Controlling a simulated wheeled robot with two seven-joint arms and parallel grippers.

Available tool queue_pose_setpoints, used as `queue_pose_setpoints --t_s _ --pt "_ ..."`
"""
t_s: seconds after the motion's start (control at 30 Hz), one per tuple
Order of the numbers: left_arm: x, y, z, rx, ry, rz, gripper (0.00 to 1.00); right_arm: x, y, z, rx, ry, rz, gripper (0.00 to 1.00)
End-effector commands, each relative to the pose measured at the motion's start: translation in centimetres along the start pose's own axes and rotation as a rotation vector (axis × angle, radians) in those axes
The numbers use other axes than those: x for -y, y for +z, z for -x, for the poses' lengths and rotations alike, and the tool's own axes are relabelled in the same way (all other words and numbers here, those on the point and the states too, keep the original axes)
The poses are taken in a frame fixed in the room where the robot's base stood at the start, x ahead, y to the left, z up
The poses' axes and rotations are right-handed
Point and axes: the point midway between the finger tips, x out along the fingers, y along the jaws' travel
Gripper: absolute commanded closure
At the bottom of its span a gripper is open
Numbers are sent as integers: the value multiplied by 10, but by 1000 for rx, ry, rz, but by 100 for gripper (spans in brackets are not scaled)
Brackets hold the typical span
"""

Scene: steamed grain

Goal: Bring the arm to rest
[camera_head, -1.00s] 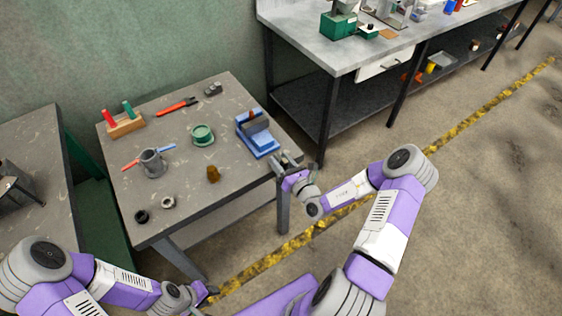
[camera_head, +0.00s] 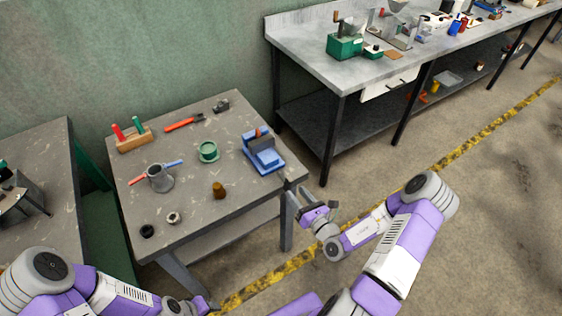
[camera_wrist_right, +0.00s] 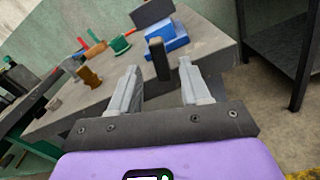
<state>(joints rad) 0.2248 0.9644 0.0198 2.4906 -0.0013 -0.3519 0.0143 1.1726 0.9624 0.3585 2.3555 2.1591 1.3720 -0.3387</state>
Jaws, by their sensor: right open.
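My right gripper (camera_head: 304,204) is off the right edge of the small grey table (camera_head: 215,190), beside its front right corner. In the right wrist view its two fingers (camera_wrist_right: 158,92) are apart with no object held between them. The table top and a blue device (camera_wrist_right: 165,40) show beyond the fingers. My left arm comes in at the lower left of the head view, and its gripper (camera_head: 205,305) is low at the bottom edge, too small to read.
A long workbench (camera_head: 330,70) stands behind. Floor on the right is clear.

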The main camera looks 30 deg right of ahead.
Motion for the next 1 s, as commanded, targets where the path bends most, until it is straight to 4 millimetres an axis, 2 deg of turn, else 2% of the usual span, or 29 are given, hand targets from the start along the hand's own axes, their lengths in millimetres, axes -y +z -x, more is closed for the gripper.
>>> queue_pose_setpoints --t_s 0.17,0.27,0.37,0.47,0.5,0.57,0.6,0.7,0.77,0.83,0.9,1.0 --pt "0 0 0 0 0 0 57 -1 0 0 -1 2 0 53" --pt "0 0 0 0 0 0 57 -13 -4 -2 -16 49 1 53" --pt "0 0 0 0 0 0 57 -47 -14 -3 -66 186 10 53" --pt "0 0 0 0 0 0 57 -103 -34 6 -156 416 40 53" --pt "0 0 0 0 0 0 57 -128 -44 15 -201 530 64 53" --pt "0 0 0 0 0 0 57 -164 -61 35 -276 709 113 53" --pt "0 0 0 0 0 0 57 -185 -73 51 -325 829 156 53" --pt "0 0 0 0 0 0 57 -221 -102 99 -443 1115 295 53" --pt "0 0 0 0 0 0 57 -231 -119 128 -507 1274 402 53" --pt "0 0 0 0 0 0 57 -232 -138 159 -568 1445 547 53" --pt "0 0 0 0 0 0 57 -225 -155 183 -613 1599 713 53" --pt "0 0 0 0 0 0 57 -205 -176 204 -640 1782 988 53"
